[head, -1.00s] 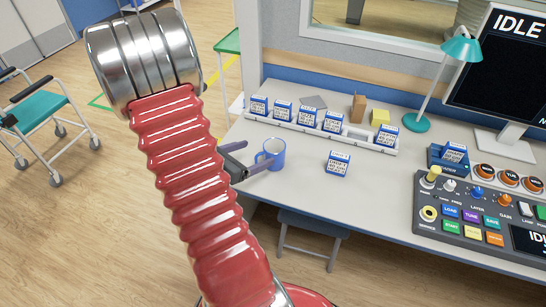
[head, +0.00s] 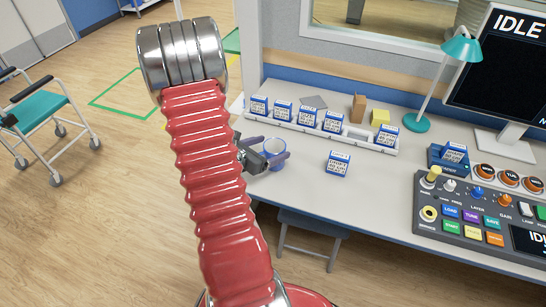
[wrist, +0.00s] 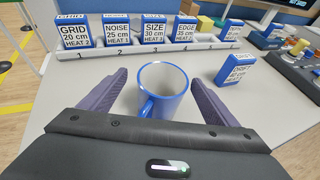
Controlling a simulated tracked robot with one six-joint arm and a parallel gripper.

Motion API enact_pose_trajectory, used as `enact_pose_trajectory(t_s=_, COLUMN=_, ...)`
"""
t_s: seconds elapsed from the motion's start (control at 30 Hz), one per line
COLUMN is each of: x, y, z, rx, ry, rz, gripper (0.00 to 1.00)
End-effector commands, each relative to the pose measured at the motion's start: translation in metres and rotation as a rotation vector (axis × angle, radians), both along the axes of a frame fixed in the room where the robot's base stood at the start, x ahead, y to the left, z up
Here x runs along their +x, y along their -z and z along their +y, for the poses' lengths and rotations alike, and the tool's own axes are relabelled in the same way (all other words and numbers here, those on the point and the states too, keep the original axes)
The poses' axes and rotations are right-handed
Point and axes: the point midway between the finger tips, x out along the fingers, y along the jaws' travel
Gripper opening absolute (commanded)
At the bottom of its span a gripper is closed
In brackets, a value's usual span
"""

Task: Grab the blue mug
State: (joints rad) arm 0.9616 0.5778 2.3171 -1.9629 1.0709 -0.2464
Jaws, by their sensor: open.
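The blue mug (head: 274,150) stands upright on the desk near its left end, partly hidden by my gripper in the head view. In the wrist view the mug (wrist: 166,88) is centred, with a pale inside and its handle toward me at the lower left. My gripper (wrist: 158,92) is open, with one purple finger on each side of the mug. Gaps show between the mug and both fingers, the left gap looking similar to the right. In the head view my gripper (head: 268,155) is at the mug, partly behind my red arm.
A white numbered rack (wrist: 130,50) with several blue-and-white boxes stands behind the mug. A loose box (head: 338,163) stands on the desk to its right. A control panel (head: 480,215), teal lamp (head: 461,50) and monitor are further right.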

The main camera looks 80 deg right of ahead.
Motion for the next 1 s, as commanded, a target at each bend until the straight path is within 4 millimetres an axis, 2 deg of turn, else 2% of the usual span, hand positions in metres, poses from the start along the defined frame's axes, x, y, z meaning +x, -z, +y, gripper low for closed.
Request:
enact_pose_trajectory(t_s=0.27, x=-0.005, y=0.002, z=-0.006, rx=0.0, ry=0.002, rz=0.001, gripper=0.83)
enact_pose_trajectory(t_s=0.63, x=-0.025, y=0.017, z=-0.039, rx=0.001, ry=0.003, rz=0.001, gripper=0.83)
enact_pose_trajectory(t_s=1.0, x=-0.026, y=0.018, z=-0.042, rx=0.0, ry=0.001, rz=0.0, gripper=0.83)
